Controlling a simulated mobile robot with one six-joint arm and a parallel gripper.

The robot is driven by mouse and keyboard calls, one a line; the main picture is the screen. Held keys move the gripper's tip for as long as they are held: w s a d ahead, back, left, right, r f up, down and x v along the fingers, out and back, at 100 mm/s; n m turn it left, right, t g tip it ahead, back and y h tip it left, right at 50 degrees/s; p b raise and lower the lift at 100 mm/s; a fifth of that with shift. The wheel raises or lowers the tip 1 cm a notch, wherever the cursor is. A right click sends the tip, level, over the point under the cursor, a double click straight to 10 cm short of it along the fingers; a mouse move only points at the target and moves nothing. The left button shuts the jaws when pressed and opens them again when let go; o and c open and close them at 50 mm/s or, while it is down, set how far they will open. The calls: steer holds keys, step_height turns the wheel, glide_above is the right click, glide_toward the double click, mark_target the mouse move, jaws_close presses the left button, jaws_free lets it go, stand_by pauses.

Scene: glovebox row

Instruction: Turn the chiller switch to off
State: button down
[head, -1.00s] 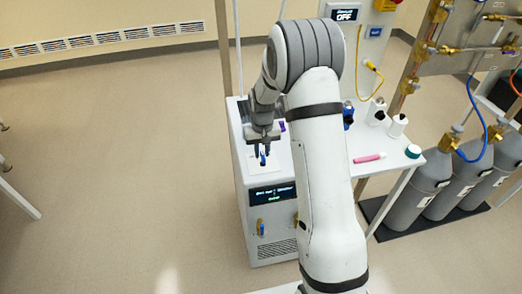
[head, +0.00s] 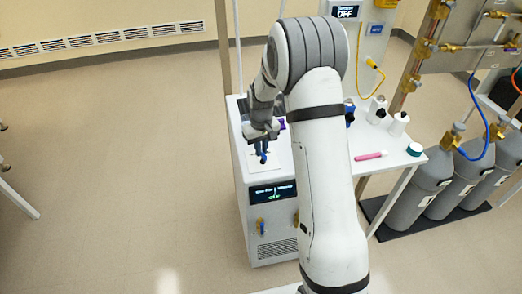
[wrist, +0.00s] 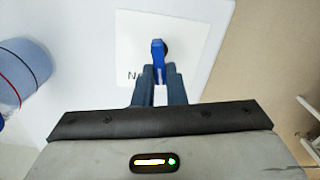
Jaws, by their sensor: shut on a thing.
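The chiller (head: 240,170) is a white cabinet with a dark display on its front, left of the bench. The handle shows small in the head view (head: 263,159). My gripper (head: 262,149) is over the cabinet's top with its fingers pointing down. In the wrist view my gripper (wrist: 158,76) is shut on the handle's near end. Part of the plate's lettering is hidden; only an "N" shows clearly.
A white bench (head: 385,165) to the right holds a pink marker (head: 371,155), small bottles (head: 399,124) and a green-lidded jar (head: 415,149). Grey gas cylinders (head: 432,180) stand further right. A blue-grey cylindrical object (wrist: 20,75) is left in the wrist view. Floor at left is open.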

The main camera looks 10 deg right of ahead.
steer(key=shift+a+n+b, duration=0.15)
steer(key=shift+n+b, duration=0.45)
steer(key=shift+n, duration=0.9)
steer(key=c, duration=1.5)
jaws_free()
steer(key=shift+r, duration=0.1)
step_height(320, 180, up, 8)
steer(key=shift+f+b, duration=0.2)
steer(key=shift+b, duration=0.3)
